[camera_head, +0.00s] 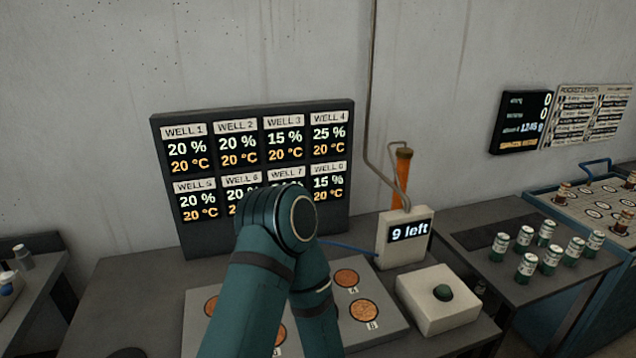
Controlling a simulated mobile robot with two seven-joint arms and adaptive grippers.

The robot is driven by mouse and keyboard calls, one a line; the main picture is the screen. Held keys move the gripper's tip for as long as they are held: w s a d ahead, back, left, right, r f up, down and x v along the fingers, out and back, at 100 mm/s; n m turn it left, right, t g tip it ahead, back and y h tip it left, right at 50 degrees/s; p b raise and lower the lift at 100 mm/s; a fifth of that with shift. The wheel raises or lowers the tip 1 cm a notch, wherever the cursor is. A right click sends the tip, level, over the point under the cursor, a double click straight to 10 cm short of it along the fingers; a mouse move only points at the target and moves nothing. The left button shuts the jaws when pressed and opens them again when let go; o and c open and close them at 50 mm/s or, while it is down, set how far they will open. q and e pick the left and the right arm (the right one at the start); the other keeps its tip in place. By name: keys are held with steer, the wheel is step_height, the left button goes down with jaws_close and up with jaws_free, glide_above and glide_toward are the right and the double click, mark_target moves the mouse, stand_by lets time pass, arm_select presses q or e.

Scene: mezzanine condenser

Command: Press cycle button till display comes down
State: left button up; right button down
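The button (443,292), a dark green dome, sits on top of a white square box (418,308) on the grey table, right of centre. Nothing touches it. A large dark panel (245,122) against the wall lists Wells 1 to 8 with percentages and 20 °C temperatures. My bent teal arm covers part of its lower row, including most of the Well 7 reading. Neither of my grippers shows.
A grey plate (395,338) with copper discs lies under my arm, partly hidden. Several green-and-white canisters (545,233) stand on the right table. A blue-edged tray (590,205) is at far right.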

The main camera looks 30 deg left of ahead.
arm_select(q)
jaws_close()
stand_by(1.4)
